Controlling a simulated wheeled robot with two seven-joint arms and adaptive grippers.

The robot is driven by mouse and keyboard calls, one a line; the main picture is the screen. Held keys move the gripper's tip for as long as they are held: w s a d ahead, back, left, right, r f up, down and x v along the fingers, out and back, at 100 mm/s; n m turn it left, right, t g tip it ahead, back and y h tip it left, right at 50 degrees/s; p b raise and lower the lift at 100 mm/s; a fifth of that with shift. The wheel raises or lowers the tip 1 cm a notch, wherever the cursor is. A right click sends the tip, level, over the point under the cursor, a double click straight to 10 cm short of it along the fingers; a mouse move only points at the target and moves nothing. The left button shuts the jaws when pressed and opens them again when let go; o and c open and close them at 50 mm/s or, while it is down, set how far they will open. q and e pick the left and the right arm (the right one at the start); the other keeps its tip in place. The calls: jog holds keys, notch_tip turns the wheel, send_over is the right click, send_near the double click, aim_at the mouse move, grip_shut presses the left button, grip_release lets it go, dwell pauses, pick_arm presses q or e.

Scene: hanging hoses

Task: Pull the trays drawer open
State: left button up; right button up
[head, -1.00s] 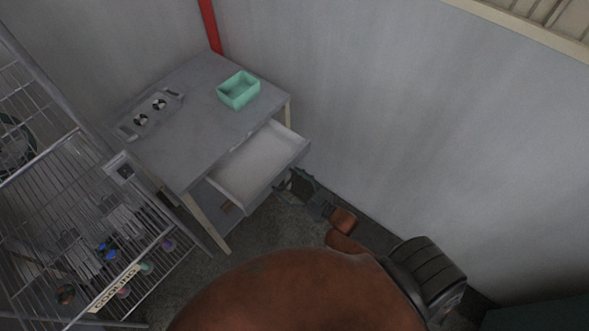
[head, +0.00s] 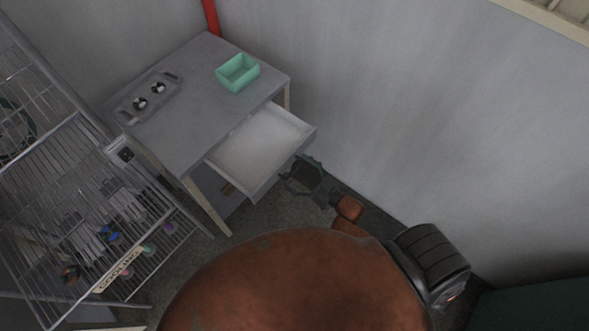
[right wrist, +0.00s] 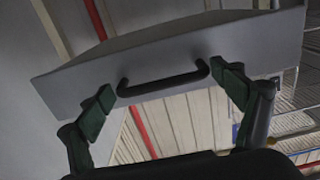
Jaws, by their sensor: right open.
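The grey drawer (head: 262,142) stands pulled out of the grey table (head: 190,120) in the head view, and its pale inside looks empty. My right gripper (head: 294,171) is open just in front of the drawer's front panel, low and to its right in the picture. In the right wrist view, the drawer front (right wrist: 200,50) shows with its dark bar handle (right wrist: 165,82). The handle lies between my two spread fingers, one near each end, and neither is closed on it. Whether a finger touches the handle I cannot tell. My left gripper is not in view.
A green open box (head: 238,73) and a grey tray with two round pieces (head: 148,97) sit on the table. A wire rack (head: 90,210) stands at the left. A wall (head: 420,110) runs close on the right. Bare floor lies before the drawer.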

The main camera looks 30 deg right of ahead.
jog(key=v, duration=1.2)
jog(key=s+d+f+m+g+h, duration=0.1)
jog(key=s+d+f+g+h, duration=0.15)
jog(key=f, duration=0.75)
jog(key=s+d+f+m+g+h, duration=0.1)
jog(key=s+d+f+g+h, duration=0.2)
jog(key=f, duration=0.8)
jog(key=s+d+f+g+h, duration=0.1)
jog(key=s+d+f+g, duration=0.2)
jog(key=f, duration=0.7)
jog(key=s+a+f+g, duration=0.1)
jog(key=s+f+g, duration=0.1)
jog(key=s+f, duration=0.4)
jog(key=s+a+f+g, duration=0.2)
jog(key=s+f, duration=0.4)
jog(key=s, duration=0.6)
jog(key=s+a+f+m+g, duration=0.1)
jog(key=s+a+f+g, duration=0.1)
jog(key=s+f, duration=0.4)
jog(key=s+g, duration=0.1)
jog(key=s, duration=0.2)
jog(key=shift+s+h, duration=0.35)
jog(key=shift+f, duration=0.15)
